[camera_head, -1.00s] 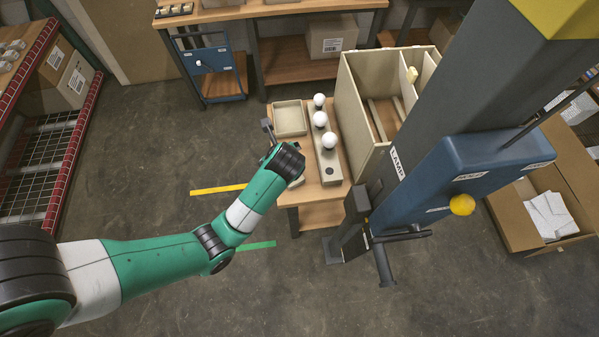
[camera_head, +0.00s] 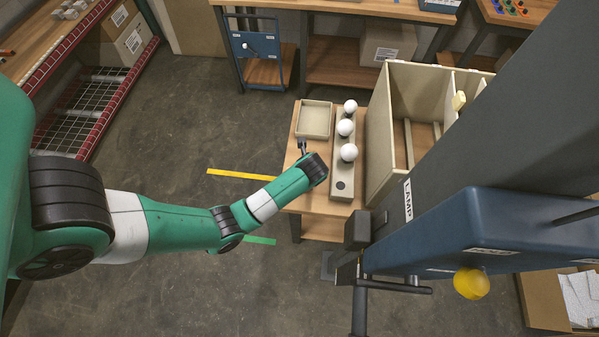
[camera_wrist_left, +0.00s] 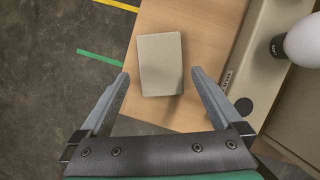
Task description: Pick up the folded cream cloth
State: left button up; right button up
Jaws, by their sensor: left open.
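The folded cream cloth (camera_wrist_left: 160,64) lies flat on the wooden table in the left wrist view, a pale, nearly rectangular pad. My left gripper (camera_wrist_left: 161,73) is open and empty, with its two fingers spread on either side of the cloth's lower part in the picture. No contact shows, and the height of the fingers above the table is hard to judge. In the head view my left arm reaches over the small table (camera_head: 322,220) and hides the cloth. My right gripper is in neither view.
A beige holder strip (camera_head: 341,176) with white bulbs (camera_head: 348,152) stands right of the cloth. An empty cream tray (camera_head: 314,119) lies behind it. A tall divided box (camera_head: 380,150) stands at the right. A blue lamp-labelled fixture (camera_head: 480,235) fills the right foreground.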

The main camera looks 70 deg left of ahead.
pick_arm(q)
jog(key=b+x, duration=0.1)
jog(key=x, duration=0.3)
jog(key=shift+d+f+b, duration=0.1)
jog(key=shift+f+b, duration=0.25)
jog(key=shift+f, duration=0.15)
jog(key=shift+f, duration=0.2)
jog(key=c, duration=1.1)
